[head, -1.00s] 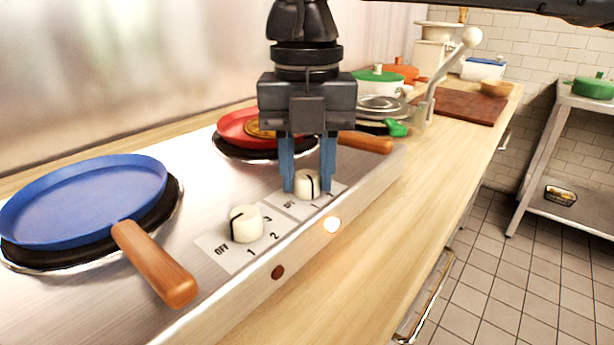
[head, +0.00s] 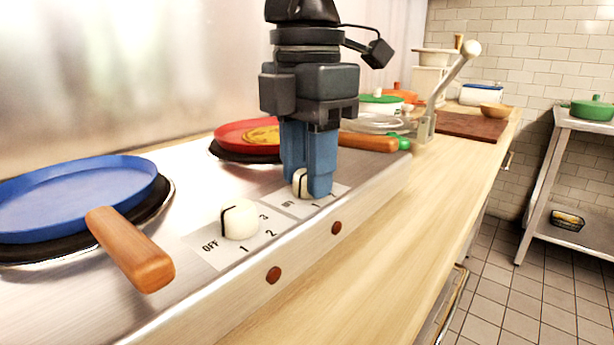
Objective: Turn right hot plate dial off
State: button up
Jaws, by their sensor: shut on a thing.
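The right hot plate dial (head: 301,184) is a cream knob with a dark line, partly hidden by my gripper's blue fingers. My gripper (head: 307,186) points down and is shut on this dial, one finger on each side. The right indicator lamp (head: 336,228) on the front face is dark reddish brown, not glowing. The left dial (head: 240,219) is a cream knob whose dark line points toward OFF's side of its label. The left lamp (head: 273,275) is also dark. The label behind my fingers is mostly hidden.
A blue pan (head: 75,198) sits on the left plate, its wooden handle (head: 131,250) reaching forward. A red pan (head: 228,137) with yellow food (head: 262,135) sits on the right plate behind my gripper. The wooden counter (head: 330,290) in front is clear.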

jog(key=shift+w+m+b, duration=0.1)
jog(key=shift+m+b, duration=0.4)
jog(key=shift+m, duration=0.5)
jog(key=shift+r, duration=0.1)
jog(key=o, duration=1)
jog(key=shift+o, duration=0.2)
notch_tip(320, 180, up, 8)
jog(key=p, duration=0.4)
jog(key=shift+p, duration=0.3)
jog(key=shift+f, duration=0.2)
